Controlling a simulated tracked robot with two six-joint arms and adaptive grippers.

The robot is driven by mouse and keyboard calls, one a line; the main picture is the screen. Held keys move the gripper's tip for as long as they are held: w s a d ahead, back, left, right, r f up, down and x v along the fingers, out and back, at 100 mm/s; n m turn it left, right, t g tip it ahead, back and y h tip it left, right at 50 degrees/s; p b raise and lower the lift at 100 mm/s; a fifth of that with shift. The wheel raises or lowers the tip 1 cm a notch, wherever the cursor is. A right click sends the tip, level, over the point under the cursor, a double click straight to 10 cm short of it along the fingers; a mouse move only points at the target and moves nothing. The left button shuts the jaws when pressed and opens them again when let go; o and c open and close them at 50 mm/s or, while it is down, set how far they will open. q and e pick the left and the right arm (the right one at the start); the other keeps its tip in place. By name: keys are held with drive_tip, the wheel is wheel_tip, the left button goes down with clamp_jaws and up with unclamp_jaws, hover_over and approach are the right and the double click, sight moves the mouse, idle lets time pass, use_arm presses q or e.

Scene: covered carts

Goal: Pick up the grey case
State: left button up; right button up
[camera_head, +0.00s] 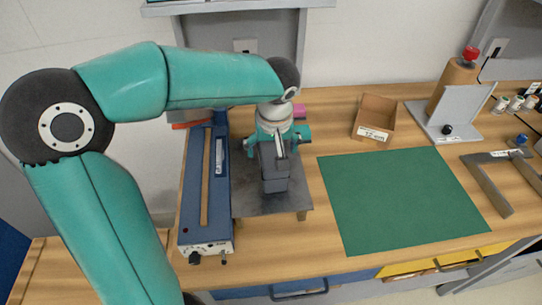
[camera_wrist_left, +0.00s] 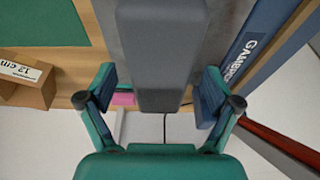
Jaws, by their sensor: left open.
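The grey case (camera_head: 274,180) is a dark block on the grey metal plate (camera_head: 240,202), left of the green mat. My left gripper (camera_head: 276,140) is above its far end, with the fingers to either side. In the left wrist view the grey case (camera_wrist_left: 160,45) runs from the top edge down between the open fingers of the left gripper (camera_wrist_left: 157,90). A gap shows on each side, and neither finger visibly touches it. My gripper partly hides the case in the head view. My right gripper is not in view.
A long blue box (camera_head: 222,218) stands close on the left of the plate. The green mat (camera_head: 400,200) lies bare to the right. Behind it are an open cardboard box (camera_head: 375,117) and a grey stand (camera_head: 465,105). A small pink block (camera_wrist_left: 123,99) lies beyond the case.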

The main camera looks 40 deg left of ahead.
use_arm(q)
drive_tip(key=p+x, duration=0.1)
drive_tip(key=x, duration=0.4)
drive_tip(key=shift+r, duration=0.1)
drive_tip(key=c, duration=1.5)
